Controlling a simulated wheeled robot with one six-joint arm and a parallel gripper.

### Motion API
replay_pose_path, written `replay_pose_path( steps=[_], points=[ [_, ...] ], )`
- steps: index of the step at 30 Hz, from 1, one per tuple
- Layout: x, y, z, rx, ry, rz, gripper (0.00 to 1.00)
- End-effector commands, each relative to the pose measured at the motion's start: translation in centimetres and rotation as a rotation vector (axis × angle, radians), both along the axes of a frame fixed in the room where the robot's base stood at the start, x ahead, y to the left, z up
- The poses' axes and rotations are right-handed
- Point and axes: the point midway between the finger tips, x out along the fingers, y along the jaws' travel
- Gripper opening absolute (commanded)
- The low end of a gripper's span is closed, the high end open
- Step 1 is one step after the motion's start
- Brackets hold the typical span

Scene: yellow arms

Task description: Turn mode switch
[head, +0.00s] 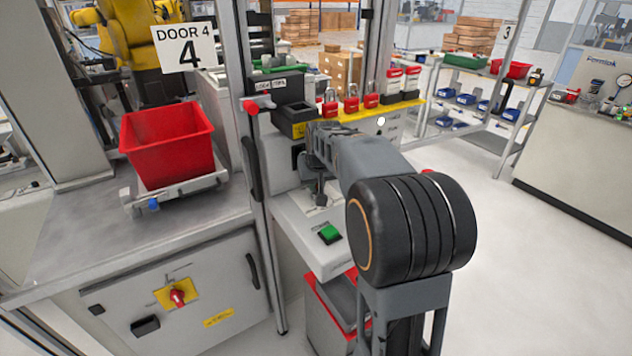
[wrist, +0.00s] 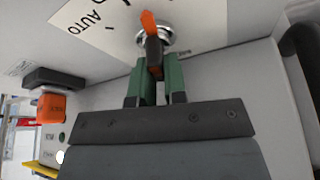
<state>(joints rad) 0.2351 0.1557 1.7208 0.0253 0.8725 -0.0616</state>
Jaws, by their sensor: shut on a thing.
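The mode switch (wrist: 154,55) shows in the wrist view as a black knob with an orange pointer end, set in a silver ring on a pale plate. The plate (wrist: 105,32) carries the word AUTO, upside down in this view; its other lettering is partly cut off. My gripper (wrist: 160,78) has its two green fingers closed on either side of the black knob. In the head view my gripper (head: 319,190) is at the control box below the yellow shelf. There, my own arm hides the switch.
A green button (head: 329,234) sits on the sloped panel just below my gripper. A yellow shelf (head: 385,108) with red padlocks is above. A black handle (head: 252,160) is to the left. A red bin (head: 167,145) stands on the left bench. The floor at right is clear.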

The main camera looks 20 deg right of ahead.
Motion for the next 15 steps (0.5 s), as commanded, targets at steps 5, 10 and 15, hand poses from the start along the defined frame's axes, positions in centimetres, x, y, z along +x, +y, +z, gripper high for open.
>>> replay_pose_path(
  steps=[5, 10, 15],
  points=[
    [0.02, 0.03, 0.02, 0.001, -0.001, 0.121, 0.00],
    [0.02, 0.12, 0.02, 0.000, 0.000, 0.210, 0.00],
    [0.04, 0.17, 0.06, 0.000, -0.001, 0.266, 0.00]
  ],
)
